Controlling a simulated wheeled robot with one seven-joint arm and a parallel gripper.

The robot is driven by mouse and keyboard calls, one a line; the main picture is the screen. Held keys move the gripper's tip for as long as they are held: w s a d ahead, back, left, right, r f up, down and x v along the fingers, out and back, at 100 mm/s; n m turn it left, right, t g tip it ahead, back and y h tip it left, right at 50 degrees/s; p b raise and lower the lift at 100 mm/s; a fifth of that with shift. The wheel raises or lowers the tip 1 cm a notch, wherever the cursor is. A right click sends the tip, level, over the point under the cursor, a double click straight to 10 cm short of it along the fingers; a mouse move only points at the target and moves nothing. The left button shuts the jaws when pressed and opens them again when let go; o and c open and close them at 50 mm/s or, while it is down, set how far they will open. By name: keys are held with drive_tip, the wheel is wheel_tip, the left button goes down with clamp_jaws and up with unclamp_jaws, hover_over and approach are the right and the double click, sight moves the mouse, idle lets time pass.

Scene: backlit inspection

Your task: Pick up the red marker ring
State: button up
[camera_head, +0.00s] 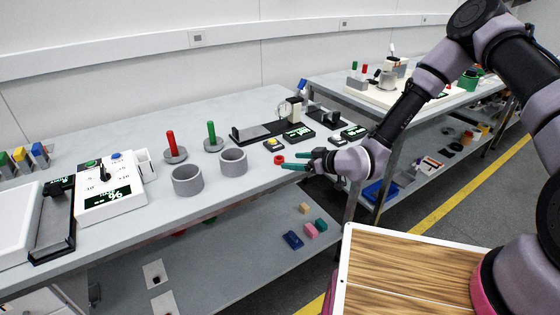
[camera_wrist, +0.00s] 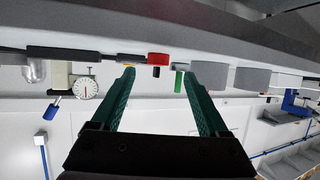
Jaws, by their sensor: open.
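The red marker ring (camera_head: 279,160) lies on the grey bench near its front edge. My gripper (camera_head: 291,161) is open, its two green fingers pointing left at the ring from the right, low over the bench edge. In the wrist view, which is upside down, the ring (camera_wrist: 158,59) shows just beyond the fingertips and between them, with the gripper (camera_wrist: 159,74) empty. The ring appears to be ahead of the fingers rather than fully between them; I cannot tell the exact gap.
Two grey cups (camera_head: 187,181) (camera_head: 233,163) stand left of the ring. Behind them are a red peg (camera_head: 171,145) and a green peg (camera_head: 211,134) on round bases. A small device with a yellow top (camera_head: 273,145) sits just behind the ring. A display box (camera_head: 298,133) stands behind right.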

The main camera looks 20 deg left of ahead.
sight(282, 159)
drive_tip(key=x, duration=0.4)
drive_tip(key=shift+w+a+f, duration=0.15)
drive_tip(key=shift+w+a, duration=0.1)
drive_tip(key=shift+a, duration=0.05)
clamp_jaws()
wheel_tip(282, 159, up, 10)
idle(0.4)
